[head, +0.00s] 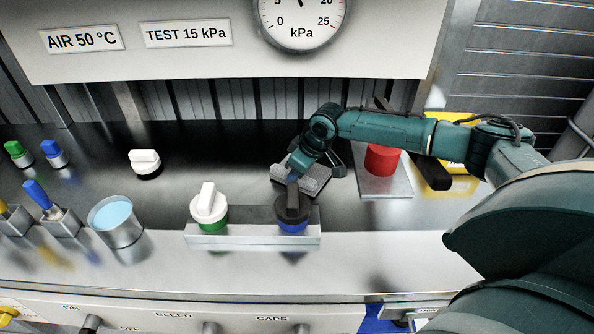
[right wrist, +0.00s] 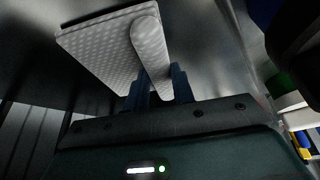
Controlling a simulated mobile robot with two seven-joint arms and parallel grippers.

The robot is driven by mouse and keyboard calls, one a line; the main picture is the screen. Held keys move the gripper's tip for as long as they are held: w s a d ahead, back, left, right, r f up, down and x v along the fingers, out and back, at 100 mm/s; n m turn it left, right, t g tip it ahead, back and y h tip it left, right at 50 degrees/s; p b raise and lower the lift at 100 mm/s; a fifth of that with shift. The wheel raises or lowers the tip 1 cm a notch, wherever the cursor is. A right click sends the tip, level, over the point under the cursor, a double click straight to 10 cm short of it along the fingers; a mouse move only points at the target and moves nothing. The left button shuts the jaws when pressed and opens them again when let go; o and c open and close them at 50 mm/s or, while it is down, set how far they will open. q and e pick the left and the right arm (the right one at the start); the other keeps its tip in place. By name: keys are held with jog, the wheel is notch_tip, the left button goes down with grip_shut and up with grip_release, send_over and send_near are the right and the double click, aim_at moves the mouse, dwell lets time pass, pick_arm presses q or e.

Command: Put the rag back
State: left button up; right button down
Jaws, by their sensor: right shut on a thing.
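The rag (head: 312,180) is a light grey, textured flat piece with a raised fold, seen behind the black-topped cap in the head view. My right gripper (head: 291,177) is shut on it. In the right wrist view the rag (right wrist: 95,50) spreads out beyond the blue fingers (right wrist: 160,88), its fold pinched between them. In the head view the gripper hides part of the rag, and I cannot tell whether the rag touches the dark worktop. My left gripper is not in view.
A white-and-green cap (head: 208,207) and a black-and-blue cap (head: 293,210) stand on a metal rack (head: 250,238) in front. A red cylinder (head: 382,159) stands on a grey plate (head: 398,185) to the right. A cup of blue liquid (head: 117,220) stands left. Dark worktop (head: 235,155) is clear mid-back.

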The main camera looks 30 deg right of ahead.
jog(key=shift+a+f, duration=0.1)
jog(key=shift+f, duration=0.05)
grip_release()
dwell(1.0)
dwell(0.4)
jog(key=shift+v, duration=4.5)
